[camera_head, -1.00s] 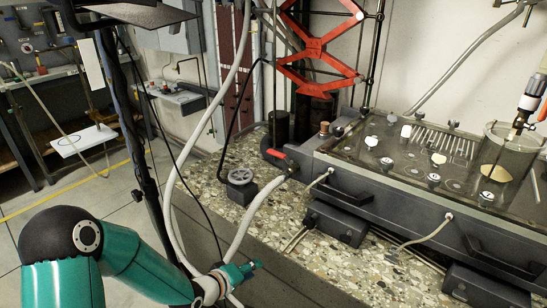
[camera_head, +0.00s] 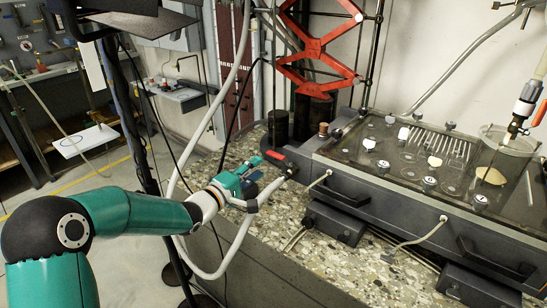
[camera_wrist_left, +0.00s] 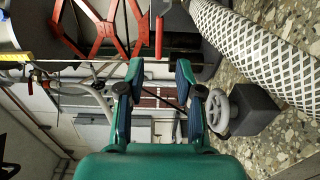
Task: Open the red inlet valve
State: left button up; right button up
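The red inlet valve (camera_head: 274,158) shows as a short red lever on a dark pipe fitting at the left end of the tank. In the left wrist view a narrow upright red bar (camera_wrist_left: 158,38) stands just beyond the fingertips; it appears to be the same lever. My left gripper (camera_head: 259,179) is close to the lever, on its left. It also shows in the left wrist view (camera_wrist_left: 159,76), with its two fingers apart and nothing between them. I cannot tell whether a finger touches the lever. My right gripper is not in view.
A thick hose (camera_head: 240,235) loops beside the left gripper and shows as a woven hose (camera_wrist_left: 265,50) in the wrist view. A pale handwheel (camera_wrist_left: 218,110) on a dark box is right of the fingers. The tank (camera_head: 345,185) fills the right side.

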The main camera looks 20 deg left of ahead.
aim_at(273, 156)
pick_arm(q)
jog(key=x, duration=0.7)
jog(key=shift+w, duration=0.35)
jog(key=shift+d, duration=0.1)
jog(key=shift+f, duration=0.1)
grip_shut()
